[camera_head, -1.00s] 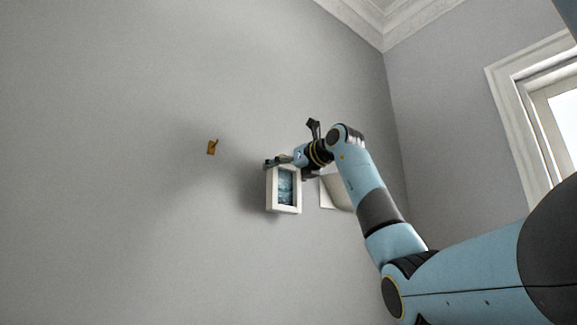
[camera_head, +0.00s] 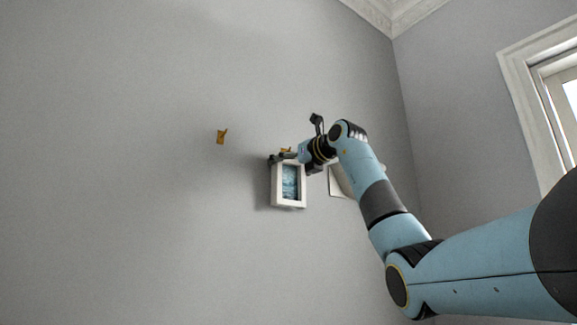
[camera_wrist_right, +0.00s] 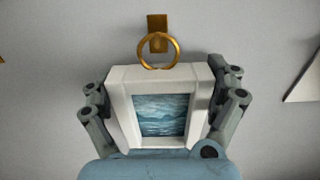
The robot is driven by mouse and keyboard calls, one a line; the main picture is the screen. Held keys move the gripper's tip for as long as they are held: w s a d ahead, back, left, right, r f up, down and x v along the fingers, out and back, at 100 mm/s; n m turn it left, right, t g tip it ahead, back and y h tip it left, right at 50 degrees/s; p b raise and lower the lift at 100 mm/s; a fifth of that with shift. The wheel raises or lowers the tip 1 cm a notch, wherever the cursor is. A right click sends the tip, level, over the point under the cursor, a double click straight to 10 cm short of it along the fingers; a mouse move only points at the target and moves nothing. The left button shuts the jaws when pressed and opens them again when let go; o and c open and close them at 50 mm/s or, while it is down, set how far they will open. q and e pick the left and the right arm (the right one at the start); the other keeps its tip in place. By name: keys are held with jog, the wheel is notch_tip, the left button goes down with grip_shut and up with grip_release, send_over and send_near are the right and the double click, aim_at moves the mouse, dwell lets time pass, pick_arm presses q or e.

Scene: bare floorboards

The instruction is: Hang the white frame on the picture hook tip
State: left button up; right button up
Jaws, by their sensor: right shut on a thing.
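The white frame (camera_head: 275,185) with a blue sea picture is held close to the wall by my right gripper (camera_head: 284,158). In the right wrist view, its fingers (camera_wrist_right: 162,92) are shut on both sides of the white frame (camera_wrist_right: 122,105). A gold ring (camera_wrist_right: 142,62) stands up from the frame's top edge. A brass picture hook (camera_wrist_right: 157,21) on the wall is right behind the ring, and they overlap in this view. I cannot tell whether the tip passes through the ring. In the head view, this hook (camera_head: 286,149) is mostly hidden by the gripper. My left gripper is out of view.
Another brass hook (camera_head: 221,138) is on the wall to the left, with bare wall around it. A pale, flat item (camera_head: 338,182) on the wall is partly behind my right arm. A window (camera_head: 535,90) is at the far right.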

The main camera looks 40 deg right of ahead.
jog(key=o, duration=1)
jog(key=shift+o, duration=0.2)
jog(key=shift+s, duration=0.1)
jog(key=s+a, duration=0.1)
jog(key=s, duration=1)
jog(key=shift+s+a, duration=0.2)
jog(key=shift+s, duration=0.2)
